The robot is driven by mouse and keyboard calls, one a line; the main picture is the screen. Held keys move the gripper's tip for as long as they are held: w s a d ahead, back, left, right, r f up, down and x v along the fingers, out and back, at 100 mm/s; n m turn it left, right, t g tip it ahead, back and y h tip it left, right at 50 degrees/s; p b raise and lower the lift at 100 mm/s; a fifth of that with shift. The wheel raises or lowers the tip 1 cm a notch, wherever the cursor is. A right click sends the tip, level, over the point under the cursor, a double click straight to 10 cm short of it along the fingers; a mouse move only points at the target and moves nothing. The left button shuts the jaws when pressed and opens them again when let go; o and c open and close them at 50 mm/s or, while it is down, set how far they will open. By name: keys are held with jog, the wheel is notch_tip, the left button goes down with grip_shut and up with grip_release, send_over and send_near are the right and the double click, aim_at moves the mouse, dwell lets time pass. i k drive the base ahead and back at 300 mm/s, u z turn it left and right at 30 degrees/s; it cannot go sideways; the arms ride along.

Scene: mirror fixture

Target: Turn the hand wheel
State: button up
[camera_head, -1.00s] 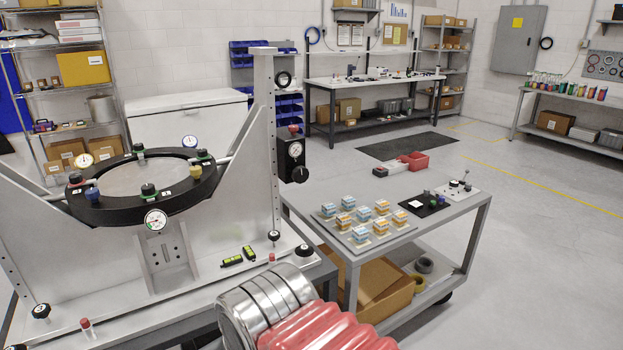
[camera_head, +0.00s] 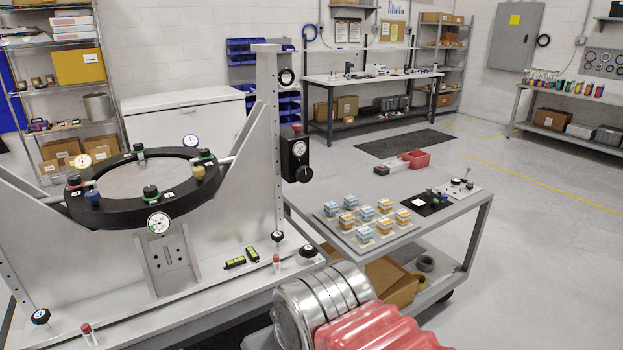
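The mirror fixture stands at the left, with a black ring (camera_head: 180,206) tilted between grey side plates. On its right post (camera_head: 268,130) is a black box (camera_head: 294,152) with a white dial. A small dark round wheel or knob (camera_head: 303,173) sticks out low on this box and looks like the hand wheel. Smaller dark knobs stand on the base. My silver and red arm links show at the bottom, in front of the fixture and cart. My gripper is outside the view.
A grey cart (camera_head: 461,229) stands right of the fixture, with a tray of small blue and orange blocks (camera_head: 366,215) and a black pad (camera_head: 431,202). Two yellow-green levels (camera_head: 242,259) lie on the fixture base. The floor at the right is clear.

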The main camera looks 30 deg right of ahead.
aim_at(305, 174)
jog(key=u, duration=0.05)
jog(key=i, duration=1)
jog(key=z, duration=0.05)
